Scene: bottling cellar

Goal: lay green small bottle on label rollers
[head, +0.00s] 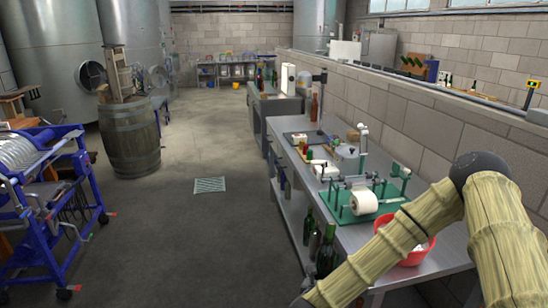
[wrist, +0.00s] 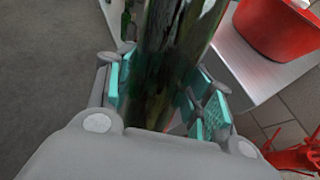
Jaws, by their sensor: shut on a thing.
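In the wrist view a dark green bottle (wrist: 172,40) stands between the teal pads of my gripper (wrist: 165,95), which is shut on it. The bottle's lower part is hidden by the gripper body. In the head view several dark green bottles (head: 326,250) stand by the left side of the steel table, low down; I cannot tell if one is the held bottle. My gripper is mostly below the head view's lower edge. The label rollers belong to a green-based machine (head: 388,197) with a white label roll (head: 364,202), on the table, beyond my arm.
A red bowl (head: 413,252) sits on the steel table (head: 345,235) near its front, also in the wrist view (wrist: 275,30). Small goods and a brown bottle (head: 314,106) stand farther back. A blue rack (head: 50,210) and a barrel (head: 130,135) stand left; the floor between is clear.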

